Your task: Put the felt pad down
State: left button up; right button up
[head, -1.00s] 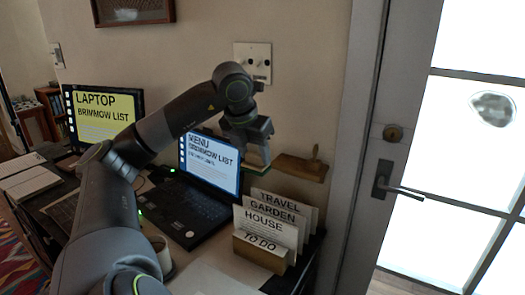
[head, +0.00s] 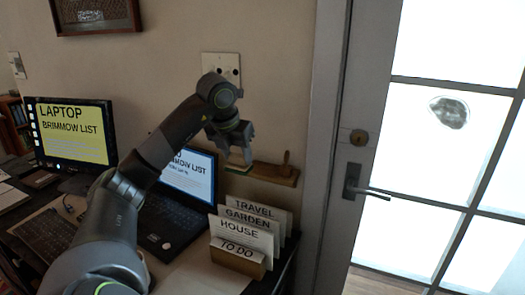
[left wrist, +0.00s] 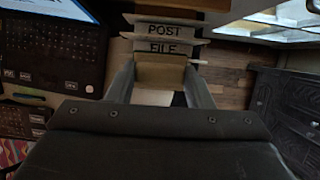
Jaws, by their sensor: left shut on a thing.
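My left gripper (head: 234,148) is shut on a small pale block with a green lower edge, which I take for the felt pad (head: 238,161). It holds the pad at the left end of a wooden wall ledge (head: 276,175). I cannot tell whether the pad touches the ledge. In the left wrist view the two fingers of my left gripper (left wrist: 160,88) stand apart with a tan surface between them. I cannot tell there whether that is the pad or something behind it. My right gripper is not in view.
A rack of labelled cards (head: 243,245) stands below the ledge, right of an open laptop (head: 176,215). A yellow-screened monitor (head: 72,132) is at the left. A small upright wooden piece (head: 286,162) is on the ledge. A glazed door (head: 440,150) is at the right.

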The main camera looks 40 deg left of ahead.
pick_arm(q)
jog(key=w+a+p, duration=0.4)
jog(key=w+p, duration=0.1)
jog(key=w, duration=0.9)
jog(key=f, duration=0.2)
jog(key=f+p, duration=0.1)
jog(key=f, duration=0.1)
jog(key=f+p, duration=0.1)
jog(key=f, duration=0.1)
jog(key=shift+s+a+f, duration=0.1)
jog(key=shift+s, duration=0.2)
jog(key=shift+w+f+p, duration=0.15)
jog(key=shift+p, duration=0.3)
jog(key=shift+w+a+f, duration=0.1)
jog(key=shift+f, duration=0.2)
